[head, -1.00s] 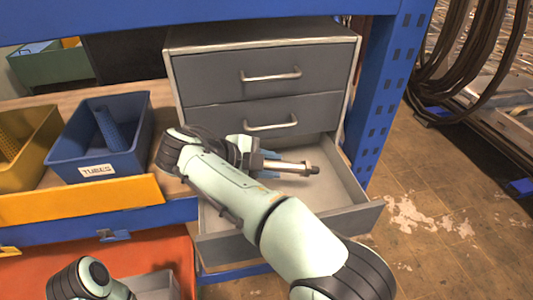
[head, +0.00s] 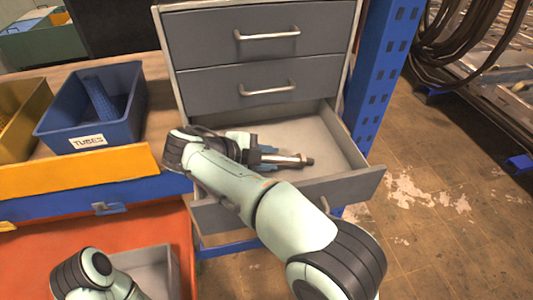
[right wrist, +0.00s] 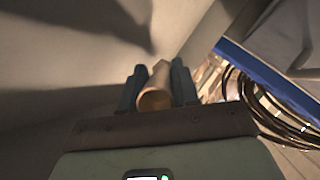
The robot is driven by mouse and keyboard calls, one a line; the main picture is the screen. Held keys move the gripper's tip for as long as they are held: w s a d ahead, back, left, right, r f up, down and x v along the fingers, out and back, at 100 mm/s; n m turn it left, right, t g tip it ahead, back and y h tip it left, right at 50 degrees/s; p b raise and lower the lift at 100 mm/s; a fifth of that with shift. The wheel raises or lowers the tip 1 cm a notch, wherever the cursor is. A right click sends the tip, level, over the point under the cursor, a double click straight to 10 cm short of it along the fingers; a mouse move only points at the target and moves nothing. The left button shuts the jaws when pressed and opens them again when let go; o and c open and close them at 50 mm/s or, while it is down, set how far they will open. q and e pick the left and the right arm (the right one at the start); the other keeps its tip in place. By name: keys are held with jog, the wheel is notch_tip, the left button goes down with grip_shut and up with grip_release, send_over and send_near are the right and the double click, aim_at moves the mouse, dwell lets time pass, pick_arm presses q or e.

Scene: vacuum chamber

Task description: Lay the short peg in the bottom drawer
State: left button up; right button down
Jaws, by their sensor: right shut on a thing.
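The short peg (head: 290,160) is a metal rod with a dark end. My right gripper (head: 266,155) is shut on it, inside the outline of the open bottom drawer (head: 345,182). The peg lies roughly level and points right in the head view. In the right wrist view, the round end of the peg (right wrist: 156,98) shows between the two fingers of the right gripper (right wrist: 157,84). I cannot tell whether the peg touches the drawer floor. My left gripper is out of view; only part of the left arm shows at bottom left.
Two closed drawers with bar handles (head: 267,88) are above. A blue bin labelled TUBES (head: 120,128) and a yellow bin (head: 30,125) stand left on the bench. A blue post (head: 385,85) rises at right. The drawer's right part is empty.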

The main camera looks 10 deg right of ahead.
jog(key=shift+f, duration=0.1)
jog(key=c, duration=0.8)
grip_release()
jog(key=shift+o, duration=0.2)
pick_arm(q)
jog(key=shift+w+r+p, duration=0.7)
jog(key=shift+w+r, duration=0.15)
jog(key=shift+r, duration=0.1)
pick_arm(e)
jog(key=v, duration=1.3)
jog(key=shift+a, duration=0.2)
